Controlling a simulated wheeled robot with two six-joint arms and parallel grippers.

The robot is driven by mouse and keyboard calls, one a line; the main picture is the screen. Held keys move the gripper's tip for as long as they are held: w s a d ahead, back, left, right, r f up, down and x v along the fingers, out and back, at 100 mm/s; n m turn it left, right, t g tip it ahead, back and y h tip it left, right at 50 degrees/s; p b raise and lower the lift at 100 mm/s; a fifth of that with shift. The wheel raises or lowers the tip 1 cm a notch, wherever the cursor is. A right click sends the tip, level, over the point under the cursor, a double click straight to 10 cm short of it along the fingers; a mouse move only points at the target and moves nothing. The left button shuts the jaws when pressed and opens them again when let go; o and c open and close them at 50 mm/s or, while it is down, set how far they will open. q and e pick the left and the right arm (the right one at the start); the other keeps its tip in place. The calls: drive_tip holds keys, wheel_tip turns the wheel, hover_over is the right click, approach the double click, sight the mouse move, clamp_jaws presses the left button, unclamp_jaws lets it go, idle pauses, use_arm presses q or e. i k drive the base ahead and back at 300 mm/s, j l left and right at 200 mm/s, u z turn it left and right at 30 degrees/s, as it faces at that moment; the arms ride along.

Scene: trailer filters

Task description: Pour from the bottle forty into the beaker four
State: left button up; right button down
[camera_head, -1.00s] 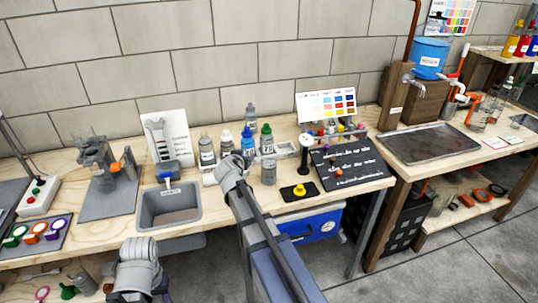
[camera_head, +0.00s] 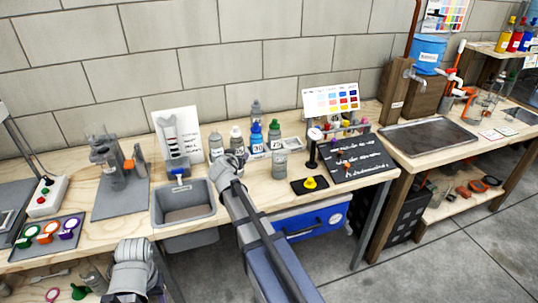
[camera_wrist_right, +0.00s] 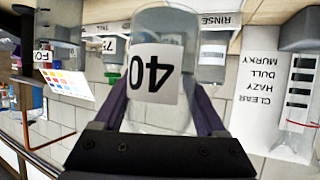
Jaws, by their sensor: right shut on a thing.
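My right gripper (camera_wrist_right: 162,108) is shut on a clear bottle marked 40 (camera_wrist_right: 155,82). The right wrist view is upside down, and the bottle looks roughly upright. In the head view my right wrist (camera_head: 230,166) is over the front of the bench, right of the grey sink; the held bottle is hidden behind it. A grey capless cylinder (camera_head: 279,164) stands just right of it; its marking is unreadable, so I cannot tell whether it is beaker four. My left gripper (camera_head: 132,280) is low at the lower left; its fingers are not clear.
A yellow knob on a black pad (camera_head: 310,183) and a black written board (camera_head: 350,158) are to the right. A clarity card (camera_wrist_right: 270,90) shows in the wrist view.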

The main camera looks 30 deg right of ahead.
sight(280, 163)
drive_tip(key=i+j+z, duration=0.1)
drive_tip(key=j+z, duration=0.2)
drive_tip(key=j, duration=0.35)
drive_tip(key=j+z, duration=0.2)
drive_tip(key=z, duration=0.2)
drive_tip(key=j+z, duration=0.35)
drive_tip(key=i+l, duration=0.05)
drive_tip(key=l, duration=0.05)
